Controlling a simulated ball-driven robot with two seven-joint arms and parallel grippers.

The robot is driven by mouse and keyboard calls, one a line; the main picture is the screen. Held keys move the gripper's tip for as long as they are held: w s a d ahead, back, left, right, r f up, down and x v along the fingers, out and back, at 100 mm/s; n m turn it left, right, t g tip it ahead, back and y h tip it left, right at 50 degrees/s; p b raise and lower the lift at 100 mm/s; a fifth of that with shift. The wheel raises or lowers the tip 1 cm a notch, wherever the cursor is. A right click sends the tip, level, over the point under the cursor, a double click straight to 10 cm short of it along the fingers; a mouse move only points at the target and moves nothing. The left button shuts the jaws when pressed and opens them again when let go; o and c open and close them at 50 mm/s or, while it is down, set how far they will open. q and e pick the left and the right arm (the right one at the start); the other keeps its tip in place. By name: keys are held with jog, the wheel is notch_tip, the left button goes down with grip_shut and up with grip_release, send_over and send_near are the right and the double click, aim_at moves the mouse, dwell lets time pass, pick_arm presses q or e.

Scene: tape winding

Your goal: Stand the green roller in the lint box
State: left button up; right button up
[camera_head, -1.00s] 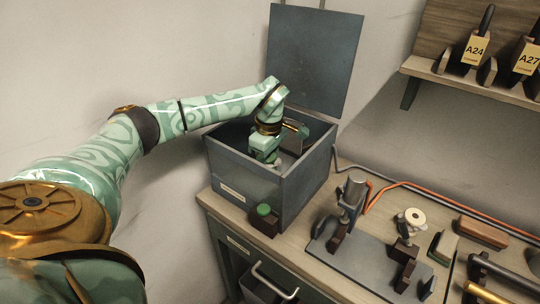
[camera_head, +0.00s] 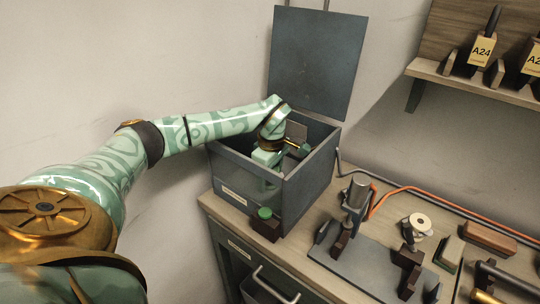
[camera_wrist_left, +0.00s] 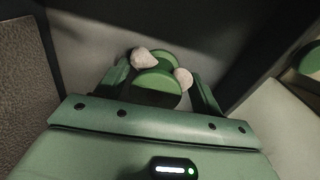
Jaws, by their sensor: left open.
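The grey lint box (camera_head: 240,178) stands at the left end of the bench with its lid raised. My left arm reaches over its wall, and my left gripper (camera_head: 268,160) is inside it, partly hidden by the front wall. In the left wrist view, the open left gripper (camera_wrist_left: 163,72) has a finger on each side of a green round-ended piece, seemingly the green roller (camera_wrist_left: 155,84). Pale rounded lumps show by the fingertips. I cannot tell whether the fingers touch the roller, and its lower end is hidden. My right gripper is out of view.
A dark block with a green top (camera_head: 265,213) sits against the box front. A grey fixture plate (camera_head: 375,268) with a metal cylinder and a pale spool (camera_head: 419,223) stands to the right. An orange cable runs behind. A shelf (camera_head: 480,80) hangs at upper right.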

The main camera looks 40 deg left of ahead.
pick_arm(q)
notch_tip(320, 180, up, 12)
jog(key=p, duration=0.4)
jog(key=shift+d+r, duration=0.2)
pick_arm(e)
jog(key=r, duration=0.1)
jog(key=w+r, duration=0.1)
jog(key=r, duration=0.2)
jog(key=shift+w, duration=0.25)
pick_arm(q)
jog(key=shift+w, duration=0.1)
jog(key=shift+c, duration=0.2)
